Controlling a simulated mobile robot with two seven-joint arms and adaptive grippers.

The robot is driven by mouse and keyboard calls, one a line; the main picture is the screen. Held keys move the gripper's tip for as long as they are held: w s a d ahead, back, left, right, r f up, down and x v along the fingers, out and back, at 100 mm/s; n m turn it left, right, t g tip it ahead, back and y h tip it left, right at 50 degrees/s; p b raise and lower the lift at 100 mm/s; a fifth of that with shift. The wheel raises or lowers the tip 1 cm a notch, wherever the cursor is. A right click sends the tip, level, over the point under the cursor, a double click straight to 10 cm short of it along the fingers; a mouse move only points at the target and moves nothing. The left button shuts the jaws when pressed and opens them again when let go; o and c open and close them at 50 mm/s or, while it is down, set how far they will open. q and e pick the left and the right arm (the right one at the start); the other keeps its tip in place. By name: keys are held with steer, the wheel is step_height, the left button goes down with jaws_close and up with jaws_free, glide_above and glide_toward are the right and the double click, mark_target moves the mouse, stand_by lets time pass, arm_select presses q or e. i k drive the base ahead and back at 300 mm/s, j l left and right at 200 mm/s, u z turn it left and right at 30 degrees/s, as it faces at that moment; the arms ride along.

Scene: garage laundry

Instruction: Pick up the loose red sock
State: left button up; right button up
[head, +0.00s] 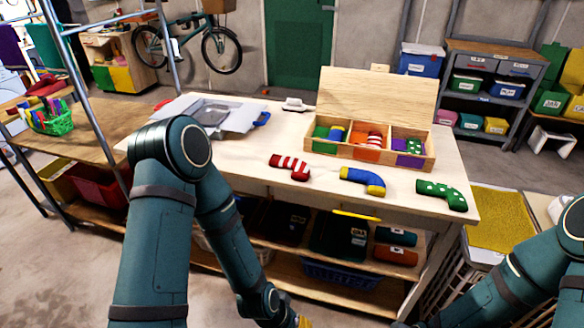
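A loose red sock (290,166) with white stripes lies on the pale wooden table (250,160), in front of a wooden box (375,158). The box has an open lid and three compartments: green at left, orange in the middle, purple at right. A red-and-white sock (374,139) lies in the orange one. My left arm reaches down over the table's front left, and its gripper is at the bottom edge, mostly cut off. Its opening cannot be made out. My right arm is at the lower right; its gripper is out of view. Neither gripper is near the loose red sock.
A blue-and-yellow sock (363,180) and a green dotted sock (441,194) lie to the right of the red one. A grey tray-like object (212,113) is on the table's left. A shelf with bins lies below. A yellow-topped basket (500,222) stands at right.

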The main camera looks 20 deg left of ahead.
mark_target(301, 173)
steer(key=j+z, duration=0.1)
steer(key=z, duration=0.55)
steer(key=j+z, duration=0.85)
steer(key=j, duration=0.25)
steer(key=k+j, duration=0.15)
steer(key=j, duration=0.2)
steer(key=k+j+z, duration=0.15)
steer(key=j, duration=0.2)
steer(key=i, duration=0.05)
